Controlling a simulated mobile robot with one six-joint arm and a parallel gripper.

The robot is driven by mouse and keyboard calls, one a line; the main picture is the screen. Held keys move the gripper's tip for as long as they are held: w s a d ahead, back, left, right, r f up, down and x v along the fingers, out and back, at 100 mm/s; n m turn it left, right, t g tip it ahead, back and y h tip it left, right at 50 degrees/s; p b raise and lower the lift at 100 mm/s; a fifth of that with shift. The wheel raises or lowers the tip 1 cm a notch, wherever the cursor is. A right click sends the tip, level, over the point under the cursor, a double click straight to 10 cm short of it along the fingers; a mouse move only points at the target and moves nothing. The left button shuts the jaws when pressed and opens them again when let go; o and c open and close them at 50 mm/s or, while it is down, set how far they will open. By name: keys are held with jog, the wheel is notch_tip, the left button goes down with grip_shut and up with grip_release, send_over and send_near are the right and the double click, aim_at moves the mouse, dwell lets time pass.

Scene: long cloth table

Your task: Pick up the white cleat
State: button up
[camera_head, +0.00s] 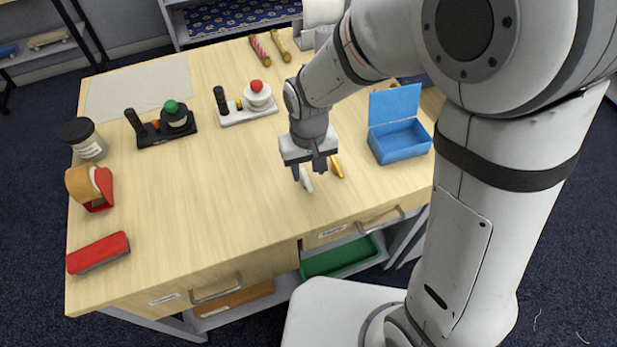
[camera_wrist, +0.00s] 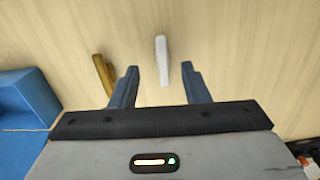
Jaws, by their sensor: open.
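The white cleat (camera_head: 306,181) is a small slim white piece on the wooden table near its front edge. In the wrist view the white cleat (camera_wrist: 161,60) lies ahead, roughly in line with the gap between the fingertips. My gripper (camera_head: 308,170) is above the table right by the cleat, pointing down and partly covering it in the head view. In the wrist view the blue fingers of my gripper (camera_wrist: 160,72) are apart with nothing held between them. Whether the fingertips reach down to the cleat's height is unclear.
A yellow-brown piece (camera_head: 336,167) lies close to the right of the cleat; in the wrist view it (camera_wrist: 104,74) is just outside the left finger. An open blue box (camera_head: 400,143) stands further right. The table (camera_head: 215,210) is bare left of my gripper.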

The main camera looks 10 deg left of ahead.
aim_at(307, 180)
jog(key=f, duration=0.3)
jog(key=shift+a+f, duration=0.2)
jog(key=shift+f, duration=0.1)
grip_shut()
